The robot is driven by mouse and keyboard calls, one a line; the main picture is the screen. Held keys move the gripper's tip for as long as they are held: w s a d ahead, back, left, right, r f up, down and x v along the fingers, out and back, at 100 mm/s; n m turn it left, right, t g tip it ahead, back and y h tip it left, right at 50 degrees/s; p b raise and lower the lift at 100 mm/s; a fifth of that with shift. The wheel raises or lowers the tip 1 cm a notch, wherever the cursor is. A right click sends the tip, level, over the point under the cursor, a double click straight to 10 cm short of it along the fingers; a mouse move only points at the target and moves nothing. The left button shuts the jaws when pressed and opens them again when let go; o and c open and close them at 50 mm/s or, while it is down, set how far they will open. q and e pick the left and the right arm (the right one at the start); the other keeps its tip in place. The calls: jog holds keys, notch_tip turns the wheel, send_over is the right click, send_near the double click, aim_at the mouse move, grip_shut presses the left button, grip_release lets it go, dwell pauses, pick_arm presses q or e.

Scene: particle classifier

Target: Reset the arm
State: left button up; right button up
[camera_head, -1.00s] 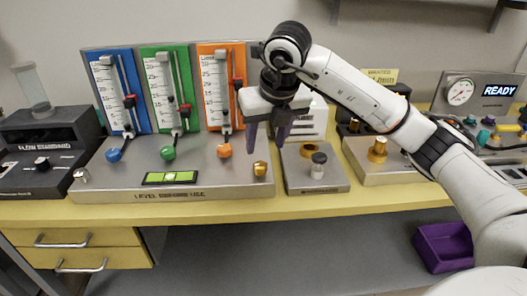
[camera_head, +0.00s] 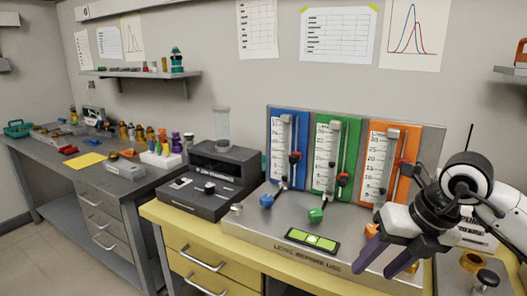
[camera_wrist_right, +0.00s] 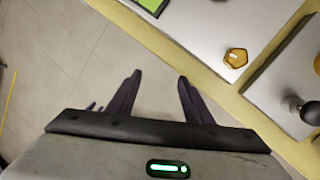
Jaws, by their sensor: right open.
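My right arm (camera_head: 503,207) comes in from the right edge of the head view. Its white and black right gripper (camera_head: 378,265) points down and left, in front of the orange gauge's end of the level-marked panel. The two dark purple fingers are apart with nothing between them. In the right wrist view, the right gripper (camera_wrist_right: 159,76) is open over the floor, beside the bench's yellow front edge. My left gripper is not in view.
The panel base (camera_head: 270,238) carries blue (camera_head: 275,150), green (camera_head: 327,191) and orange (camera_head: 378,150) gauges. A dark flow device (camera_head: 210,180) stands left of it. A second bench (camera_head: 110,180) is farther left. A brass knob (camera_wrist_right: 236,58) and black-topped knob (camera_wrist_right: 305,108) are near the gripper in the wrist view.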

jog(key=s+a+f+n+g+y, duration=0.1)
jog(key=s+a+f+y, duration=0.15)
jog(key=a, duration=0.35)
jog(key=s+a+f+n+g+y, duration=0.1)
jog(key=s+a+y, duration=0.15)
jog(key=a, duration=0.45)
jog(key=s+a+r+m+t+y, duration=0.25)
jog(key=a+r+m+y, duration=0.25)
jog(key=a+y, duration=0.55)
jog(key=w+d+f+m+t+h, duration=0.4)
jog(key=d+f+m+t+h, duration=0.8)
jog(key=m, duration=1)
jog(key=s+d+f+m+g+h, duration=0.1)
jog(key=s+f+m+g+h, duration=0.1)
jog(key=s+f, duration=0.7)
jog(key=s+d+f+m+g+h, duration=0.1)
jog(key=s+d+f+m+g, duration=0.1)
jog(key=s+f+m+g, duration=0.3)
jog(key=s+f+m, duration=0.1)
jog(key=s+f, duration=0.3)
jog(key=f, duration=0.5)
jog(key=shift+d+h, duration=0.25)
jog(key=shift+h, duration=0.1)
